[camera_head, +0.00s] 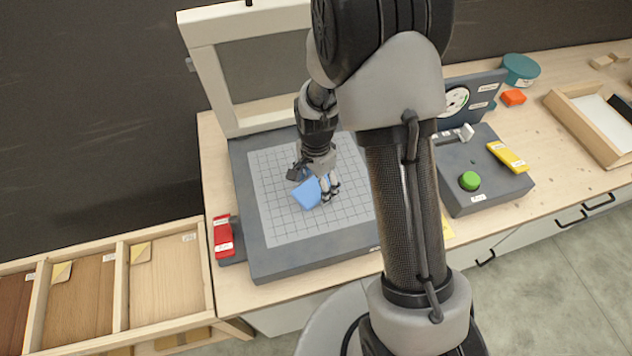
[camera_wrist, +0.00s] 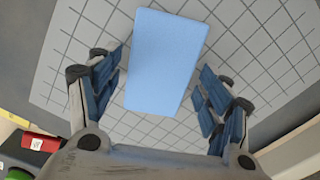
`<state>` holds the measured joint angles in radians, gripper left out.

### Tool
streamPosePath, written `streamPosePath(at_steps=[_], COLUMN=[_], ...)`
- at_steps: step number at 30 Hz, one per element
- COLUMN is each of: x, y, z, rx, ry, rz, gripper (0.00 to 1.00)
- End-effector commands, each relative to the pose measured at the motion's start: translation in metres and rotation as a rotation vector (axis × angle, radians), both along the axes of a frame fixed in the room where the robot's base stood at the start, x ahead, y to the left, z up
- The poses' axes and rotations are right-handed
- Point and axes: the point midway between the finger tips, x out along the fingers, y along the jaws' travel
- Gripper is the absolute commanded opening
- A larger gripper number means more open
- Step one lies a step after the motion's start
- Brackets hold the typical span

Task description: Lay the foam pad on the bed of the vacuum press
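The foam pad is a light blue rectangular block (camera_head: 306,194); it also shows in the wrist view (camera_wrist: 165,58). It appears to lie flat on the gridded bed (camera_head: 275,222) of the vacuum press, turned at an angle to the grid lines in the head view. My gripper (camera_head: 318,186) is low over the bed at the pad. In the wrist view its two blue-padded fingers (camera_wrist: 160,92) are spread on either side of the pad's near end, with narrow gaps showing. The press's pale frame (camera_head: 222,75) stands raised behind the bed.
A red labelled piece (camera_head: 223,237) sits at the bed's left edge. A grey control box with a green button (camera_head: 469,181) and a gauge (camera_head: 455,102) stand to the right. Wooden compartments (camera_head: 122,285) lie at left. A teal tub (camera_head: 521,69) and wooden tray (camera_head: 561,108) are far right.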

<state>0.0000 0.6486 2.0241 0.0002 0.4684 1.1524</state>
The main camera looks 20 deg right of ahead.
Motion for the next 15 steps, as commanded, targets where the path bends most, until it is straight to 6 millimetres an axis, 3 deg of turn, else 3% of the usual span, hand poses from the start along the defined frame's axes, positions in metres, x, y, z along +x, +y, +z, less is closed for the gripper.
streamPosePath(at_steps=[15], x=[0.0005], y=[0.0], z=[0.0065], rx=[-0.001], ry=[-0.001], rz=[0.0], gripper=[0.81])
